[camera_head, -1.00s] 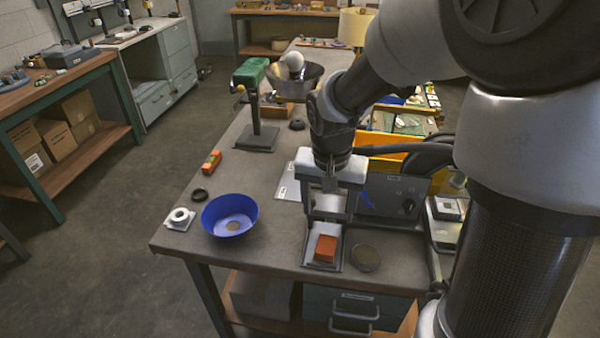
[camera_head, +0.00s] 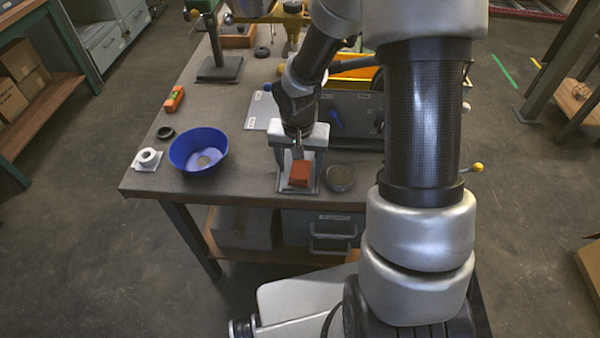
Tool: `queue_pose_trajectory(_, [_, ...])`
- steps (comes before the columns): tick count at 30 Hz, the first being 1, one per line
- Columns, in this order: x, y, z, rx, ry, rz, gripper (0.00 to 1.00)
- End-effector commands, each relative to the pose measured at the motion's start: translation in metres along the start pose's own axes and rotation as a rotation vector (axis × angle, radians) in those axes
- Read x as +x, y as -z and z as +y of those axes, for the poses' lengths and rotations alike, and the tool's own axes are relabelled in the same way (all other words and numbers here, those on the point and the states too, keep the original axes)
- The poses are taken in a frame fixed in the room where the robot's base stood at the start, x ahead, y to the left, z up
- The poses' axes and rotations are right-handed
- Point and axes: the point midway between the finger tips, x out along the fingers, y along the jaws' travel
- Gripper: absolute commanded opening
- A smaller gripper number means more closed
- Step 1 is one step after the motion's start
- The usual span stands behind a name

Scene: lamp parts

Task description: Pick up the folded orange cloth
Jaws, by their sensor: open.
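The folded orange cloth (camera_head: 300,173) lies on a small pale tray (camera_head: 284,187) near the front edge of the workbench. My gripper (camera_head: 297,158) is just above and behind the cloth, pointing down, with its white body over the back of the tray. Its jaws are open, and the fingers partly overlap the tray in this view. I cannot tell whether a fingertip touches the cloth.
A blue bowl (camera_head: 199,151) stands left of the tray. A dark round disc (camera_head: 340,178) lies close to its right. A white ring piece (camera_head: 148,158), a black ring (camera_head: 165,132) and an orange level (camera_head: 174,99) are further left. Grey panels stand behind.

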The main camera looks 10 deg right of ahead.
Motion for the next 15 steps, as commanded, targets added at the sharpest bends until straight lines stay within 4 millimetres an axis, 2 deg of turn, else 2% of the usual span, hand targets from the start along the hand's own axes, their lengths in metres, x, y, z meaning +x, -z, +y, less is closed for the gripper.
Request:
queue_pose_trajectory(3, [0.0111, -0.0003, -0.0004, -0.001, 0.001, 0.0, 0.64])
queue_pose_trajectory(10, [0.0117, 0.0002, -0.0004, -0.001, 0.001, 0.002, 0.64])
queue_pose_trajectory(11, [0.0117, 0.0002, -0.0004, -0.001, 0.001, 0.001, 0.62])
queue_pose_trajectory(15, [0.0116, 0.0001, -0.0004, -0.001, 0.001, 0.001, 0.39])
